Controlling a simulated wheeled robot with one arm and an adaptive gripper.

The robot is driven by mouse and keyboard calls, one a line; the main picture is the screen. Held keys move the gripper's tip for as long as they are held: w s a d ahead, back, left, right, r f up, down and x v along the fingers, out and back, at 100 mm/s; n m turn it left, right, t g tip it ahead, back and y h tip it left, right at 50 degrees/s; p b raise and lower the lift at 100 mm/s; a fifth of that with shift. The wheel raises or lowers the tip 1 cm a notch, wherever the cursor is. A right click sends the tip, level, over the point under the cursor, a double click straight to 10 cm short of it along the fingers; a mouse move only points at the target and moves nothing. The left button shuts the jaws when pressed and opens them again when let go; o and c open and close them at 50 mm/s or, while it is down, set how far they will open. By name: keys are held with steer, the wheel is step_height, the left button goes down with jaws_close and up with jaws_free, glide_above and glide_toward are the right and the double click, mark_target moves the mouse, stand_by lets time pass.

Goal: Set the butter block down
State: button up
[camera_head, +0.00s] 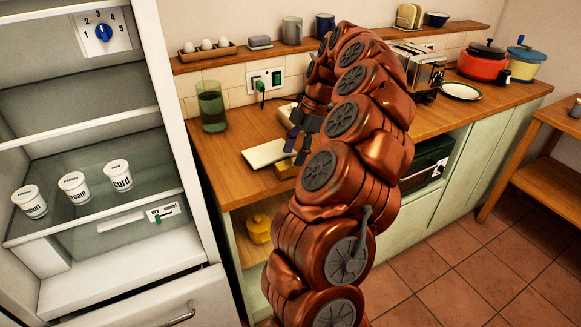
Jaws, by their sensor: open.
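A yellowish piece (285,169) lies on the wooden counter (224,160), partly hidden behind my arm; it may be the butter block, but I cannot tell for sure. A pale flat slab (264,153) lies just left of it on the counter. My gripper (297,150) points down over the right end of the slab, with its dark fingers apart. I see nothing held between them. Whether the fingertips touch anything below is unclear, as my arm covers much of this spot.
A green glass (212,108) stands left of the slab, near a wall socket (265,82) with a plug. A toaster (417,68), a plate (461,91) and pots (482,62) stand further right. An open fridge with labelled tubs (74,188) is at left.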

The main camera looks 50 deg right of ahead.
mark_target(290, 163)
steer(key=shift+p+x, duration=0.35)
steer(key=shift+x, duration=1.7)
steer(key=shift+c, duration=0.2)
jaws_close()
steer(key=shift+r, duration=0.1)
